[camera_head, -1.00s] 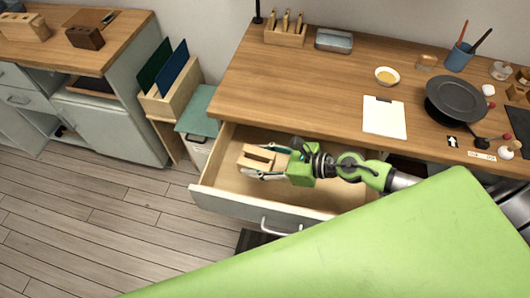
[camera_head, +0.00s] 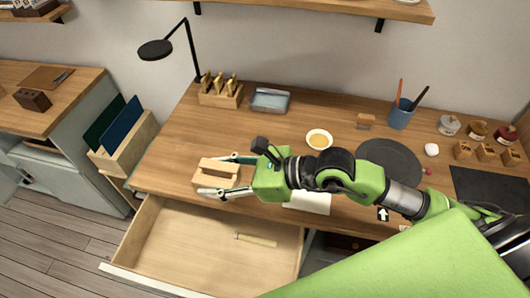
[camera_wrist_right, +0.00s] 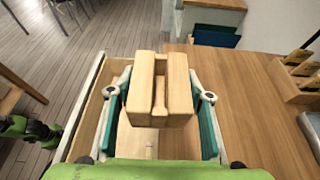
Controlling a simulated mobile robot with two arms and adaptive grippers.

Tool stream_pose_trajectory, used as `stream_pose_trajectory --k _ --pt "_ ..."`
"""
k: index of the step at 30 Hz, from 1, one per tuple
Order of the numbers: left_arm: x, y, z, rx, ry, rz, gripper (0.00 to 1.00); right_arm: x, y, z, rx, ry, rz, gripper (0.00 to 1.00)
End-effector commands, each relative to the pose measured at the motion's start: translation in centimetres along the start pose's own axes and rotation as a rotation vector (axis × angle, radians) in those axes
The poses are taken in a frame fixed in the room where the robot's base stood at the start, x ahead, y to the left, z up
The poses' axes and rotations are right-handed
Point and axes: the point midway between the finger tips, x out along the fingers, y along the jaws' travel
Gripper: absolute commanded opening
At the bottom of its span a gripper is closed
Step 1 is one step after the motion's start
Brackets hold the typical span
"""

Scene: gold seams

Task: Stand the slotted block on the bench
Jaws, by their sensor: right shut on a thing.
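The slotted block (camera_head: 217,172) is light wood with a groove along its top. It also shows in the right wrist view (camera_wrist_right: 160,85). My right gripper (camera_head: 222,177) is shut on it, one finger on each side. In the head view the block appears over the front left part of the wooden bench (camera_head: 165,150), near the edge above the open drawer. In the wrist view it overlaps both drawer and bench edge. It looks held up; whether its underside touches anything is hidden. My left gripper does not show.
The open drawer (camera_head: 160,245) holds a thin wooden strip (camera_head: 256,240). On the bench stand a wooden tool holder (camera_head: 221,97), a metal tin (camera_head: 270,100), a bowl (camera_head: 319,140) and a lamp (camera_head: 155,49). Bare bench top lies behind the block.

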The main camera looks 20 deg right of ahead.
Motion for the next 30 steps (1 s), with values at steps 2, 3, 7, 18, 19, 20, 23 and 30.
stream_pose_trajectory --k 2,3,7,18,19,20,23,30 --pt "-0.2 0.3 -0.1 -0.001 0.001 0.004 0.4 -0.1 -0.1 0.8 0.002 -0.004 -0.006 0.2" --pt "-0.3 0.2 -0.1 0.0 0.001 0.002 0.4 -0.1 -0.4 0.8 0.003 -0.003 -0.008 0.2" --pt "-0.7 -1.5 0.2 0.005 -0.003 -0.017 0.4 0.2 -2.6 0.0 0.006 0.002 -0.015 0.2" --pt "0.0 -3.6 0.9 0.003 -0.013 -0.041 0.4 1.9 -9.7 -3.4 0.011 -0.001 -0.015 0.2" --pt "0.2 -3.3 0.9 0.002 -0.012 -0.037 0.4 2.2 -10.1 -4.0 0.012 -0.001 -0.014 0.2" --pt "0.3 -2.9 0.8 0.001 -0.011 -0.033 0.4 2.4 -10.5 -4.5 0.012 -0.001 -0.013 0.2" --pt "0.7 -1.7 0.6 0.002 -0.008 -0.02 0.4 3.1 -11.9 -5.9 0.014 -0.002 -0.013 0.2" --pt "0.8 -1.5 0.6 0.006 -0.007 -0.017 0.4 3.8 -13.5 -7.6 0.008 -0.003 -0.011 0.2"
